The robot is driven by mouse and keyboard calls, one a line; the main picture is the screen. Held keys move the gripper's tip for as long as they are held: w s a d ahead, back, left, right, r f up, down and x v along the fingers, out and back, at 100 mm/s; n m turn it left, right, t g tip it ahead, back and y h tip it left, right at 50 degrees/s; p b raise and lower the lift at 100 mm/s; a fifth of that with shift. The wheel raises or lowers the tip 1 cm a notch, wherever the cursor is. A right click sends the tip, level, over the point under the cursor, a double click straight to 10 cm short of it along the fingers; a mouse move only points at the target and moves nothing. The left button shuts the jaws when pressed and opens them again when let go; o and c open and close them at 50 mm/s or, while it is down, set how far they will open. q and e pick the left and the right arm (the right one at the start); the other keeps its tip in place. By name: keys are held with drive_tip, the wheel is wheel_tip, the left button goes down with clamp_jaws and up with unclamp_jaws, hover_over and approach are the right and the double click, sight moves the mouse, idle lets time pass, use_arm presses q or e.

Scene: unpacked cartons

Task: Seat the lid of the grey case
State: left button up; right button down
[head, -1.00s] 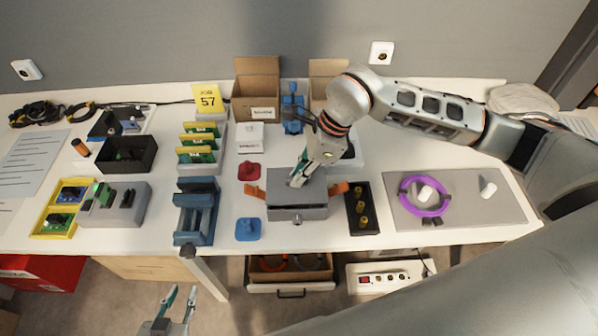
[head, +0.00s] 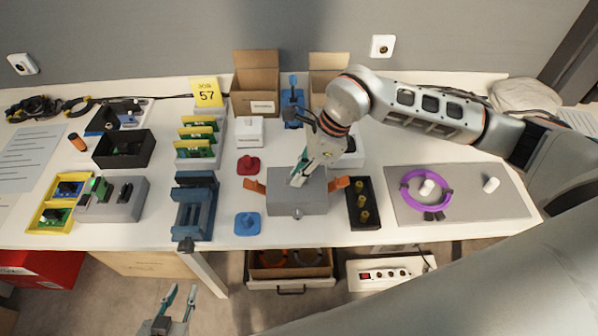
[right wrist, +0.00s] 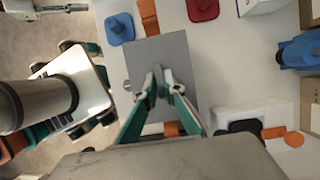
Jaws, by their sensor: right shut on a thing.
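The grey case (head: 298,208) stands near the table's front edge, with orange latches (head: 256,187) (head: 339,183) spread out at its left and right sides. Its flat grey lid (head: 315,180) lies over the top of the case, roughly lined up with it. Whether it is fully down all round I cannot tell. My right gripper (head: 297,181) is shut on the lid, at its middle. In the right wrist view the fingertips (right wrist: 157,76) come together over the lid (right wrist: 160,50); the gripped part is mostly hidden. My left gripper (head: 182,290) is open and empty, in front of the table.
A black tray with brass parts (head: 362,216) stands close right of the case. A blue piece (head: 247,223) and a red piece (head: 249,165) lie to its left, beside a blue vise-like fixture (head: 194,214). A grey mat (head: 460,205) with a purple ring lies further right.

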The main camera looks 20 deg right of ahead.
drive_tip(key=c, duration=2)
unclamp_jaws()
drive_tip(key=shift+c, duration=0.2)
drive_tip(key=v, duration=1.2)
